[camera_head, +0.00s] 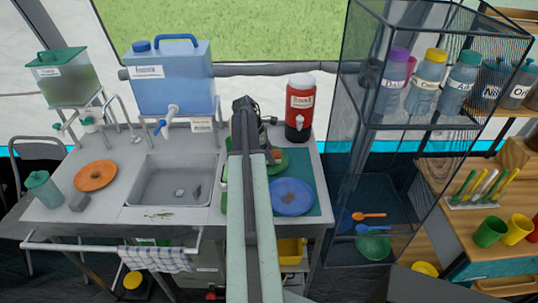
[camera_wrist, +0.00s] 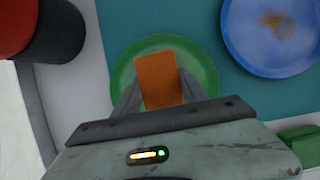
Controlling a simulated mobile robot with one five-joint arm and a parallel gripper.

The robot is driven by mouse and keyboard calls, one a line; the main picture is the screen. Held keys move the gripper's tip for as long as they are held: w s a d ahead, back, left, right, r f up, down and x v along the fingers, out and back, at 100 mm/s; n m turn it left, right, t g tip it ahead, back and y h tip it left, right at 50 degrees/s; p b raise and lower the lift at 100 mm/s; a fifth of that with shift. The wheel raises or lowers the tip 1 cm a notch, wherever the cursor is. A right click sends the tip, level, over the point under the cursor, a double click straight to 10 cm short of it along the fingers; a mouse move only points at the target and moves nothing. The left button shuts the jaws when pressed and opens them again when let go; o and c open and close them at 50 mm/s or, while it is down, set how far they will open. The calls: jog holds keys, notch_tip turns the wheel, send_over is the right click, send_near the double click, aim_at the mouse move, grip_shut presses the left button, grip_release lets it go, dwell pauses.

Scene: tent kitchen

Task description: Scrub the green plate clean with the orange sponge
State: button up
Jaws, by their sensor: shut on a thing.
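The orange sponge (camera_wrist: 160,80) is held between the two fingers of my gripper (camera_wrist: 160,92) in the wrist view. It is over the middle of the green plate (camera_wrist: 205,72) and hides most of the plate's centre. I cannot tell whether the sponge touches the plate. In the head view my arm covers part of the green plate (camera_head: 280,162), and a bit of the orange sponge (camera_head: 275,155) shows beside the arm. The green plate lies on a teal mat (camera_head: 322,207) at the right of the counter. No dirt shows on the visible rim.
A blue plate (camera_head: 292,197) with a brown stain lies close to the green plate. A red and black dispenser (camera_head: 300,102) stands behind. The sink (camera_head: 172,182), an orange plate (camera_head: 95,175) and a grey block (camera_head: 79,202) are to the left. A mesh shelf (camera_head: 432,140) stands right.

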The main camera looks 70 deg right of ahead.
jog(key=shift+r+p, duration=2.65)
jog(key=shift+r, duration=0.25)
jog(key=shift+r, duration=0.1)
notch_tip(320, 180, up, 3)
jog(key=p, duration=0.3)
